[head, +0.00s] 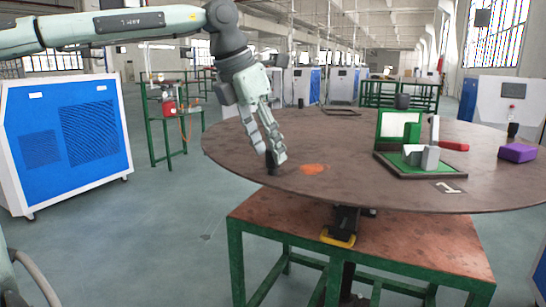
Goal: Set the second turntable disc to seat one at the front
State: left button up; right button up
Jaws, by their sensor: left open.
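The large round brown turntable disc (330,180) sits above a green-legged table with a rusty top (390,245). A white card marked 1 (448,188) lies on the disc near its front right rim. My left gripper (276,166) points down at the disc's left front part, its fingertips at or just above the surface beside an orange patch (314,169). My right gripper is not in view.
A green-based fixture (420,165) with grey blocks and a red handle (453,146) stands on the disc's right part. A purple block (517,153) lies near the right rim. A yellow-edged part (338,238) shows under the disc. A blue machine (65,140) stands left.

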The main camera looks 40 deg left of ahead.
pick_arm(q)
jog(key=shift+x, duration=1.4)
grip_shut()
